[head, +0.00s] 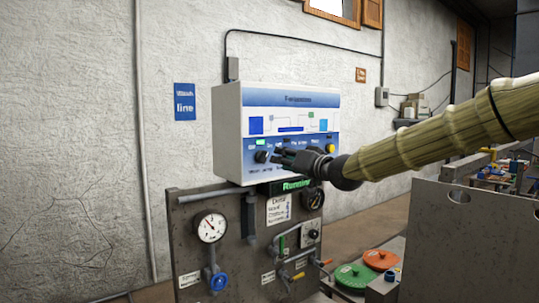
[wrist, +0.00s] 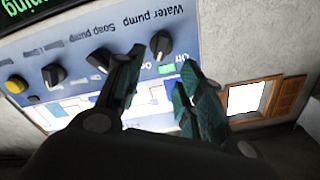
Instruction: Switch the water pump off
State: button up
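The water pump knob (wrist: 161,44) is a black knob on the blue panel of the control box (head: 228,135), under its "Water pump" label in the upside-down wrist view. It also shows in the head view (head: 260,157). "Off" and "On" marks and a lit green indicator (wrist: 165,69) sit beside it. I cannot tell exactly where the knob points. My gripper (wrist: 160,62) is open; its two fingertips lie either side of the knob, with a visible gap and no clear contact. It shows in the head view too (head: 277,156), just right of the knob.
The soap pump knob (wrist: 98,58) is close beside my left finger in the wrist view. A yellow button (head: 330,148) is farther right on the panel. A green "Running" display (head: 295,184) is below the box. Gauges (head: 211,226) and valves stand lower down.

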aim_at(267, 155)
jog(key=p+x, duration=0.2)
jog(key=x, duration=0.6)
grip_shut()
